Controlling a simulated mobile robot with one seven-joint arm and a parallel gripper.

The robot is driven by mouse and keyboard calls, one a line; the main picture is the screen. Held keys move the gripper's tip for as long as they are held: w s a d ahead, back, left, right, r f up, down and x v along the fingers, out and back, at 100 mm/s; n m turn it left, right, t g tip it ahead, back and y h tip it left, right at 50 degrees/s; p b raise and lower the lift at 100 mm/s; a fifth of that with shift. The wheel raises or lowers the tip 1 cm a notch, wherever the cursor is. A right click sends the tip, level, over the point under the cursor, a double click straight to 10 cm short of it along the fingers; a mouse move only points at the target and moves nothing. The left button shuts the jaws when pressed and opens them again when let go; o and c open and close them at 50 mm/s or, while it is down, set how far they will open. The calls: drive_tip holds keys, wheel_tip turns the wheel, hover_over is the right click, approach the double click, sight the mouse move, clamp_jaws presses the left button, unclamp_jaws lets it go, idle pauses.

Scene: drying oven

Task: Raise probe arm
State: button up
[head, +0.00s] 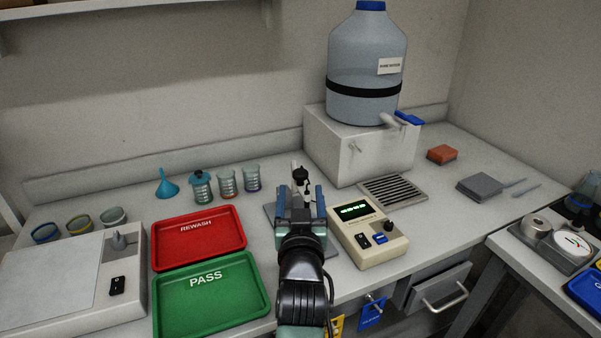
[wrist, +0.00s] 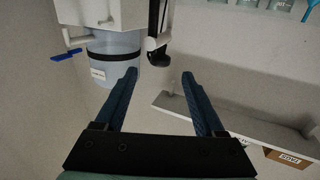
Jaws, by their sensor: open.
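The probe arm (head: 301,176), a small black and white part on a slim stand, shows just beyond my gripper (head: 300,202) in the head view. Its lower part and base are mostly hidden behind my gripper. In the wrist view, which looks upside down, a dark vertical piece of the probe arm (wrist: 156,28) with a round end shows beyond and between the fingertips. My gripper (wrist: 159,73) is open, with nothing between its blue fingers. I see no contact with the probe arm. The beige meter (head: 368,232) with a lit green display stands to the right of my gripper.
A red REWASH tray (head: 200,248) and a green PASS tray (head: 211,302) lie left of my arm. Several beakers (head: 227,183) stand behind. A large water bottle (head: 366,70) sits on a white box (head: 345,150); a drain grate (head: 393,191) lies in front. A drawer (head: 438,290) is open.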

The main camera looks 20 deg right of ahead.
sight(301, 178)
drive_tip(key=shift+b+x, duration=0.3)
drive_tip(key=shift+x, duration=3.55)
clamp_jaws()
